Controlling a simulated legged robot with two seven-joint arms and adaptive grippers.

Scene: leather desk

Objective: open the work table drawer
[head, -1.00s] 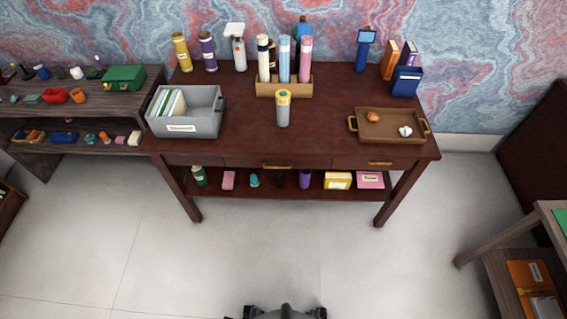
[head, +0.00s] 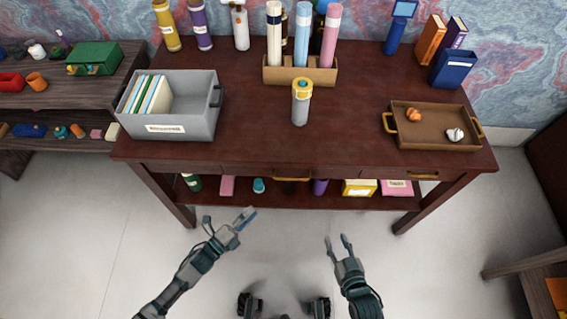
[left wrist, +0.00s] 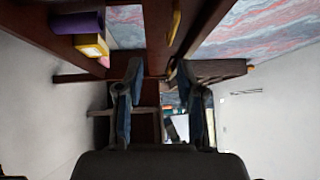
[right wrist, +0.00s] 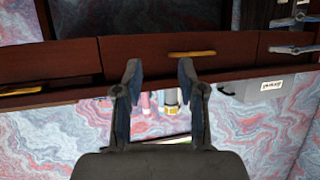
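The work table (head: 250,130) is dark red wood with drawers along its front edge, which look shut. The middle drawer has a brass bar handle (head: 292,178), seen also in the right wrist view (right wrist: 192,54). A right-hand drawer has a similar handle (head: 422,176). My left gripper (head: 228,218) is open and empty, in front of the table and left of the middle handle. My right gripper (head: 337,238) is open and empty, in front of the table and a little right of the middle handle. Neither touches a handle.
On top stand a grey file bin (head: 170,128), a grey bottle with a yellow cap (head: 300,105), a wooden bottle holder (head: 300,72) and a brown tray (head: 435,140). A lower shelf (head: 300,198) holds several small items. The floor in front is clear.

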